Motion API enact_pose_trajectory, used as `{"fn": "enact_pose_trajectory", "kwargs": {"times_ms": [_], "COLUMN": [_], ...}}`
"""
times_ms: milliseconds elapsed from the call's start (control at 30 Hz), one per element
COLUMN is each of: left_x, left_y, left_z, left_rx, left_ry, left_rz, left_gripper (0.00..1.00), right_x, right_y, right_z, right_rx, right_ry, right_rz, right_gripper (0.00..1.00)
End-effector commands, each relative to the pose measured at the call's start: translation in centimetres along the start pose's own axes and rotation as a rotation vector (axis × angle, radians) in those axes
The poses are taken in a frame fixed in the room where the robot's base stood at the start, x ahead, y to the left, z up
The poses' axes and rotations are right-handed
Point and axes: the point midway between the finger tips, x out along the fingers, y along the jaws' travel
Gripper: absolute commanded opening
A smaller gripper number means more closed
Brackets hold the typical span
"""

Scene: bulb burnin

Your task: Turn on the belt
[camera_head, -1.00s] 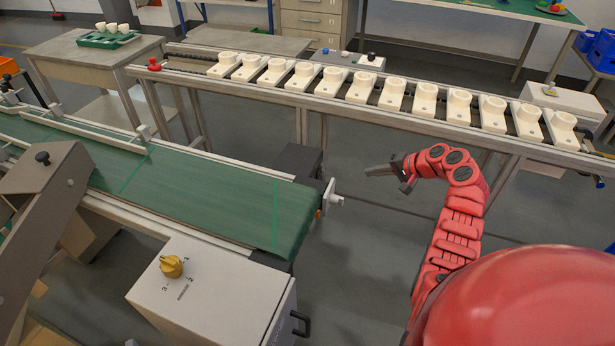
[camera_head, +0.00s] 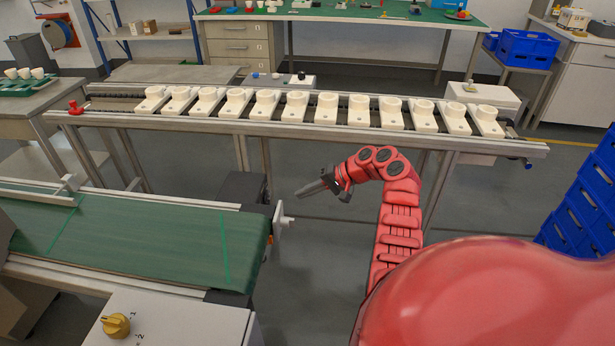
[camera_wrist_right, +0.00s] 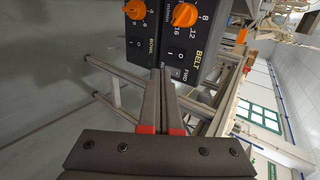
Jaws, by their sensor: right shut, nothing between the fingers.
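In the right wrist view a dark control box labelled BELT (camera_wrist_right: 208,48) has an orange dial (camera_wrist_right: 184,15) and a black rocker switch (camera_wrist_right: 177,56) marked 0 and 1. My right gripper (camera_wrist_right: 160,73) is shut and empty. Its fingertips overlap the lower edge between this box and its neighbour, just below the rocker in the picture; I cannot tell whether they touch. In the head view the right gripper (camera_head: 300,191) points left, close to the end of the green conveyor belt (camera_head: 140,240). The control boxes cannot be made out there. My left gripper is not in view.
A second box labelled BOWL (camera_wrist_right: 143,40) sits beside the BELT box. A conveyor with several white holders (camera_head: 296,107) runs across behind my right arm. A cabinet with a yellow knob (camera_head: 116,325) stands at the front left. Blue crates (camera_head: 585,205) are stacked at right.

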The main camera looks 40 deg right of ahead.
Motion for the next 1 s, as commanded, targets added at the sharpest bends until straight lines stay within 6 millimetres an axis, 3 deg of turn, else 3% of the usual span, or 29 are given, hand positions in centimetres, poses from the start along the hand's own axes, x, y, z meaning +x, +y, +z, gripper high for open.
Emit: {"fn": "enact_pose_trajectory", "kwargs": {"times_ms": [200, 400, 600, 1000], "left_x": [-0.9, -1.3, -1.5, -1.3], "left_y": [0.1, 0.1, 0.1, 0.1], "left_z": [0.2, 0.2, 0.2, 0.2], "left_rx": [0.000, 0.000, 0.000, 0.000], "left_ry": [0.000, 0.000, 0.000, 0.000], "left_rz": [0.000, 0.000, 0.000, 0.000], "left_gripper": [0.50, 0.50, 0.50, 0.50], "right_x": [5.0, 7.9, 9.1, 9.2], "right_y": [0.1, -1.1, -1.8, -2.0], "right_z": [0.1, 0.0, 0.0, 0.0], "right_rx": [0.000, -0.001, -0.001, -0.001], "right_ry": [-0.003, -0.001, 0.000, 0.001], "right_rz": [0.000, 0.000, 0.000, 0.000], "right_gripper": [0.00, 0.00, 0.00, 0.00]}}
